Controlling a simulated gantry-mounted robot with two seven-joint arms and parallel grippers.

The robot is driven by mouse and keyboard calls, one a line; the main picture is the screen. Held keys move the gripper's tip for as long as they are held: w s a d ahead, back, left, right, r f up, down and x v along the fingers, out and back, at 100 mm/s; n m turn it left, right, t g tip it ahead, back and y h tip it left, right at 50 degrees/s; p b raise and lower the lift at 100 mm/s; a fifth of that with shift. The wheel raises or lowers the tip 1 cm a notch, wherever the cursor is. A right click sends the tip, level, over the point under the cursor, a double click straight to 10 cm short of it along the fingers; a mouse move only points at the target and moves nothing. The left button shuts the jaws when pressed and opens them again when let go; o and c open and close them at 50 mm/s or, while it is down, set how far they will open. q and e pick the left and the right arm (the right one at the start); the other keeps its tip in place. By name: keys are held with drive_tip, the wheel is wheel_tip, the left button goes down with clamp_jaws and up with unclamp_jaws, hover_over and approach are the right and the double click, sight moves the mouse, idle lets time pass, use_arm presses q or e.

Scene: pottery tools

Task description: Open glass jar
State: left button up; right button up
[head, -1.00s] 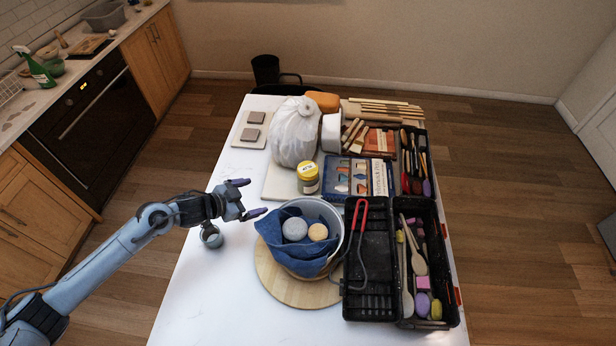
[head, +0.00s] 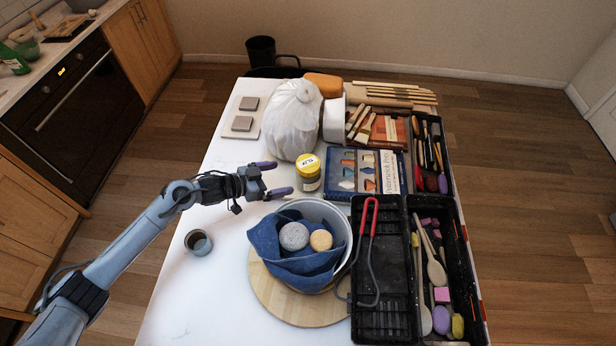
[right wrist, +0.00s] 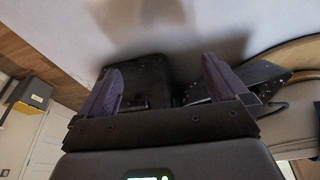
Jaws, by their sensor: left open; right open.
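The glass jar (head: 308,178) stands upright in the middle of the white table, with its yellow lid (head: 309,164) on. My left gripper (head: 276,179) is open and empty, just left of the jar in the head view. Its two purple-tipped fingers point toward the jar, and a small gap shows between them and the jar. My right gripper (right wrist: 162,87) shows only in the right wrist view. Its purple fingers are spread apart. The jar cannot be made out in the right wrist view.
A metal bowl (head: 340,222) with a blue cloth sits on a round wooden board (head: 285,308) nearer than the jar. A white bag (head: 293,128) stands behind it, and a boxed set (head: 341,188) lies to its right. A small cup (head: 198,242) stands left on clear table.

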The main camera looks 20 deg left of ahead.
sight(298, 173)
use_arm(q)
drive_tip(key=x, duration=0.4)
drive_tip(key=shift+d, duration=0.1)
drive_tip(key=shift+r+x, duration=0.15)
drive_tip(key=shift+x, duration=1.05)
drive_tip(key=shift+r+x, duration=0.15)
drive_tip(key=shift+x, duration=1.05)
drive_tip(key=shift+w+d+f, duration=0.2)
drive_tip(key=shift+w+d, duration=0.05)
drive_tip(key=shift+w, duration=0.15)
drive_tip(key=shift+c, duration=0.5)
drive_tip(key=c, duration=1.4)
drive_tip(key=shift+r, duration=0.2)
drive_tip(key=shift+c, duration=0.5)
